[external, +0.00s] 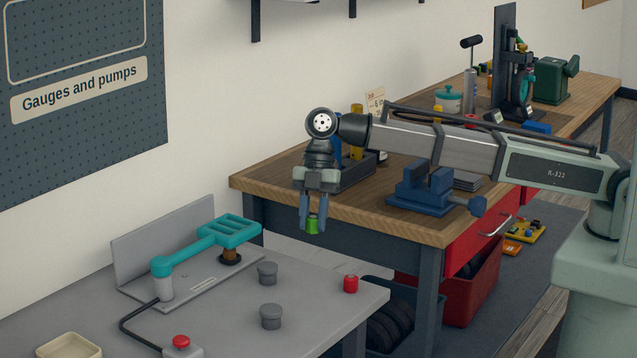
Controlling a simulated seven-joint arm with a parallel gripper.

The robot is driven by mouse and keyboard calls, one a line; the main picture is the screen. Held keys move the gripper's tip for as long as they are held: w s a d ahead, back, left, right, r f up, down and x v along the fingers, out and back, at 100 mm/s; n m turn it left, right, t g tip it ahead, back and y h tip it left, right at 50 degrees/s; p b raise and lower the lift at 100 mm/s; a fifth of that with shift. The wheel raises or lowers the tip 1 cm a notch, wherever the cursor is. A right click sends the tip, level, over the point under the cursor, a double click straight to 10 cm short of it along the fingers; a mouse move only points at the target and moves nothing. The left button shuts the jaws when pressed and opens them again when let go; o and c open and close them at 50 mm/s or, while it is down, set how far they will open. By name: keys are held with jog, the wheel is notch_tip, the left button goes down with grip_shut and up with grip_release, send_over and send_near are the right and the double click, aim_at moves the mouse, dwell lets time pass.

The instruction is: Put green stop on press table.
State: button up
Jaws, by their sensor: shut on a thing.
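The green stop (313,224) is a small green cylinder. My gripper (313,215) is shut on it and holds it in the air, in front of the wooden workbench's near left corner. The press table (345,308) appears to be the grey table at the lower left, with a teal-handled press (207,243) on a grey plate. The stop shows above the far right part of this table in the picture; its exact height over it cannot be told. The lower part of the stop is visible, the rest is between the fingers.
On the grey table are two grey knobs (267,272), a red cylinder (351,284), a red button box (182,346) and a cream tray (68,346). The wooden workbench (400,222) carries a blue vise (428,188) and a dark bin (352,177). Bare grey surface lies between the knobs and the red cylinder.

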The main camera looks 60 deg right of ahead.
aim_at(312, 281)
jog(key=shift+f, duration=5.65)
jog(key=shift+f, duration=0.1)
jog(key=o, duration=1)
jog(key=v, duration=1.2)
